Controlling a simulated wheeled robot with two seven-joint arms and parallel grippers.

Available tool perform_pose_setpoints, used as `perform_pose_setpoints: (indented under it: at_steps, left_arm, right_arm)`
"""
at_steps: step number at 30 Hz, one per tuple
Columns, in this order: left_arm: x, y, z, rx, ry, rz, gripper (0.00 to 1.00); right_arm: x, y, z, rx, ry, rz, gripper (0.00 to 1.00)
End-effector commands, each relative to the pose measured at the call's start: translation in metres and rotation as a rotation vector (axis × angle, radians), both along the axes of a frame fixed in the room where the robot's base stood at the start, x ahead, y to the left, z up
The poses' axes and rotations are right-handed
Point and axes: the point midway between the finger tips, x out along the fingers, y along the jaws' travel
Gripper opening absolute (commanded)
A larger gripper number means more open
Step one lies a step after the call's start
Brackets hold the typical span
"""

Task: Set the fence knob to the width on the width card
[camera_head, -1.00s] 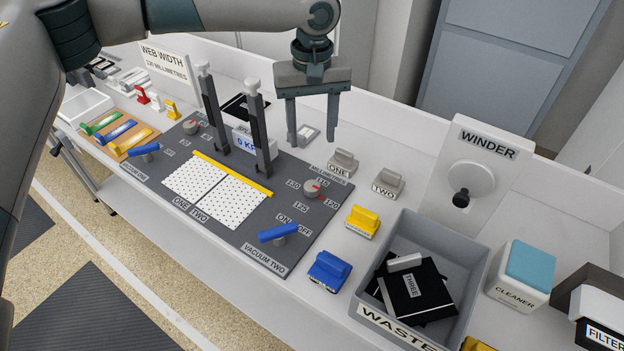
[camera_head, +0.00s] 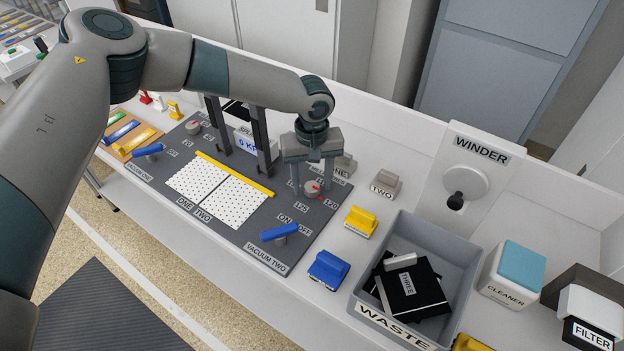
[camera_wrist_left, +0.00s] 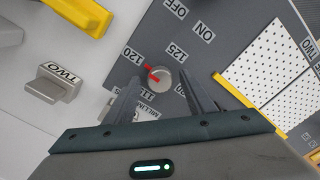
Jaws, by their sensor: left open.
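The fence knob (camera_head: 312,187) is a small grey round knob with a red pointer, set in the dark panel (camera_head: 315,235). It also shows in the left wrist view (camera_wrist_left: 160,80), its red pointer towards the 120 label (camera_wrist_left: 132,55); the 125 label (camera_wrist_left: 177,52) is beside it. My left gripper (camera_head: 311,193) is open and points down over the knob, one finger on either side. In the left wrist view the gripper (camera_wrist_left: 160,88) has gaps between fingers and knob; I cannot tell the exact height. The width card is hidden behind my left arm. My right gripper is not in view.
The yellow fence bar (camera_head: 234,175) lies left of the knob. Blue vacuum handle (camera_head: 279,233), blocks ONE and TWO (camera_head: 387,185), a yellow block (camera_head: 360,221) and a blue block (camera_head: 328,269) stand nearby. The grey waste bin (camera_head: 470,240) is right. Two dark posts (camera_head: 262,142) rise behind.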

Motion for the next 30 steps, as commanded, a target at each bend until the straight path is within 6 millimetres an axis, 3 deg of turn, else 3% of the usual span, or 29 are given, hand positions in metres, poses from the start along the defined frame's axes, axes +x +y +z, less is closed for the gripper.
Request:
perform_pose_setpoints:
  at_steps: [11, 16, 30]
  left_arm:
    - [0.000, 0.000, -0.003, 0.000, 0.000, -0.001, 0.47]
    - [0.000, 0.000, -0.003, 0.000, 0.000, 0.000, 0.08]
    - [-0.001, 0.000, -0.001, -0.002, 0.002, -0.060, 0.08]
  right_arm:
    - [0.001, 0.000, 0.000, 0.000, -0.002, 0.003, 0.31]
    - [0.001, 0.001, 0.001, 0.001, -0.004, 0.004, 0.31]
    - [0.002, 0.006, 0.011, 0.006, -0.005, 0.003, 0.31]
